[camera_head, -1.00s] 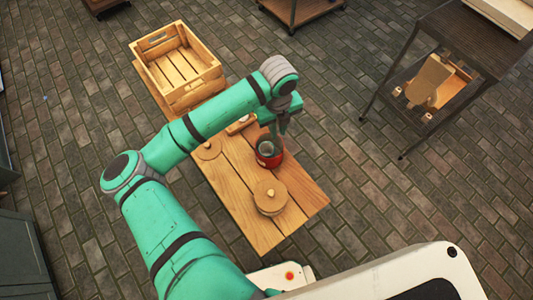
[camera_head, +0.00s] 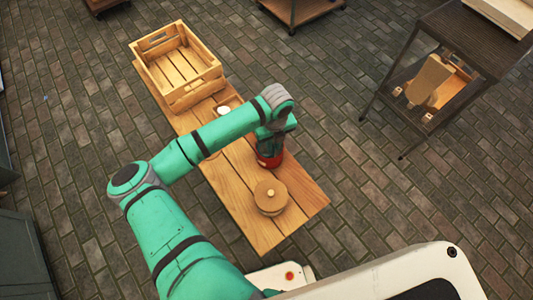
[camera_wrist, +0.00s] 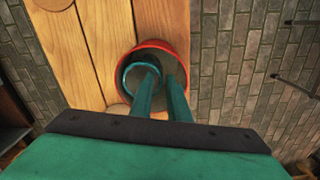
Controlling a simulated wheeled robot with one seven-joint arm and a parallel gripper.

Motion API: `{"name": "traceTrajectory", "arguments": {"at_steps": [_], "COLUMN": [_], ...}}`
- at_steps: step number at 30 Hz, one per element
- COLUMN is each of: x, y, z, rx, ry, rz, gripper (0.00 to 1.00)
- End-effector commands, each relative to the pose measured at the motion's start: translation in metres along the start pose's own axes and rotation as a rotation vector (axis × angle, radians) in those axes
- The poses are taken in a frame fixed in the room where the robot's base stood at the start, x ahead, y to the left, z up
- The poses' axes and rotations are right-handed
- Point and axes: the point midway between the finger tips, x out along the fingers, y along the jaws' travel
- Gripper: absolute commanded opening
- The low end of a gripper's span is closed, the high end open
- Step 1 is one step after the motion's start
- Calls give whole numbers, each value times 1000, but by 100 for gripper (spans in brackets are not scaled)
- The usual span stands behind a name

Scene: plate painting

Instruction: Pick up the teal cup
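The teal cup (camera_wrist: 127,76) shows in the wrist view as a teal rim inside a red round container (camera_wrist: 181,57). The red container also shows in the head view (camera_head: 270,161), standing on the wooden table, partly hidden by my arm. The cup is hidden in the head view. My gripper (camera_wrist: 162,82) points down into the container. Its two teal fingers are apart, with a gap between them. The left finger overlaps the cup's rim and the right one is to the right of it. Whether either touches the cup I cannot tell.
A round wooden piece with a knob (camera_head: 271,196) lies near the table's front end. A small white-topped item (camera_head: 222,111) is partly behind my arm. A wooden crate (camera_head: 149,50) stands at the table's far end. A dark shelf cart (camera_head: 470,45) stands at the right.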

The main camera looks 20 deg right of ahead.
Motion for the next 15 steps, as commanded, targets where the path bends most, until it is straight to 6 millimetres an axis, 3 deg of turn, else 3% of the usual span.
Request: {"name": "traceTrajectory", "arguments": {"at_steps": [3, 9, 12, 15], "x": [12, 13, 13, 13], "y": [0, 0, 0, 0], "z": [0, 0, 0, 0], "rx": [-1, -1, -1, -1], "ry": [0, -1, -1, -1], "rz": [-1, -1, -1, -1], "gripper": [15, 15, 0, 0]}}
